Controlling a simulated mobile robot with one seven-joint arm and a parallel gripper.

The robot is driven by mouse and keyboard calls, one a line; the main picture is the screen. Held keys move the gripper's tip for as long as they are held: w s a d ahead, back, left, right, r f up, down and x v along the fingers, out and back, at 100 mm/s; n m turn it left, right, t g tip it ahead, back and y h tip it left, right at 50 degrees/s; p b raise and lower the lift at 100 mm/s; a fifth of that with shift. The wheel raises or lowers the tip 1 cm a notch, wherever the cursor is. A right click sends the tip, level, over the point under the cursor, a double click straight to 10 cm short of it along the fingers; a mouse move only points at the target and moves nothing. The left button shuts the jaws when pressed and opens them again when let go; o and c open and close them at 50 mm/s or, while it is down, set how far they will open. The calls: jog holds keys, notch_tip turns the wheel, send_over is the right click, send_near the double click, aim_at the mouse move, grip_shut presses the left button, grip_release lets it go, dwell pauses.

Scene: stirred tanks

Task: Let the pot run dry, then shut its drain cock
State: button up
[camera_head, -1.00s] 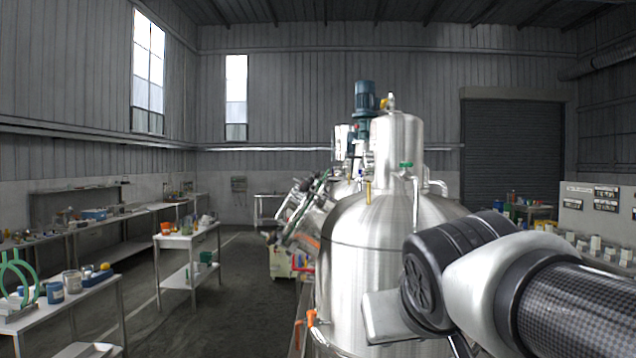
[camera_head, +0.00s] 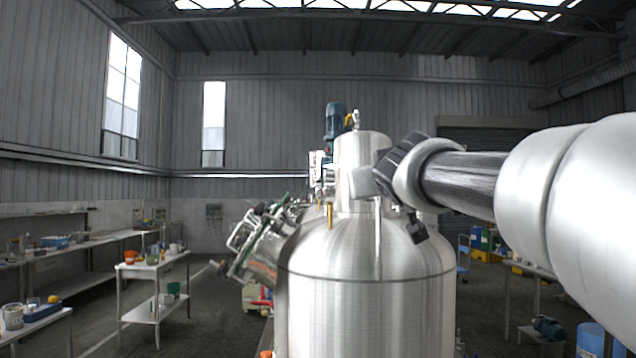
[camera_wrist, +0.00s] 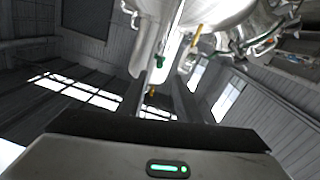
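A large brushed-steel pot (camera_head: 370,305) with a domed top and a narrower cylinder above it stands at centre in the head view. My arm reaches in from the right, with its wrist in front of the pot's upper part. In the wrist view the steel vessel (camera_wrist: 215,12) is at the top, with a green-handled fitting (camera_wrist: 159,61) and a yellow fitting (camera_wrist: 196,38). I cannot identify the drain cock or see any liquid.
A tilted steel vessel with pipes (camera_head: 258,240) stands left of the pot. A small white table (camera_head: 150,262) and long benches are farther left. Blue and yellow containers (camera_head: 488,240) and a blue drum (camera_head: 590,340) are at the right. Open floor lies between the left tables and the vessels.

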jog(key=w+p, duration=0.1)
jog(key=w, duration=0.7)
jog(key=w+d+p, duration=0.1)
jog(key=w, duration=0.3)
jog(key=shift+w+p, duration=0.1)
jog(key=shift+p, duration=0.25)
grip_shut()
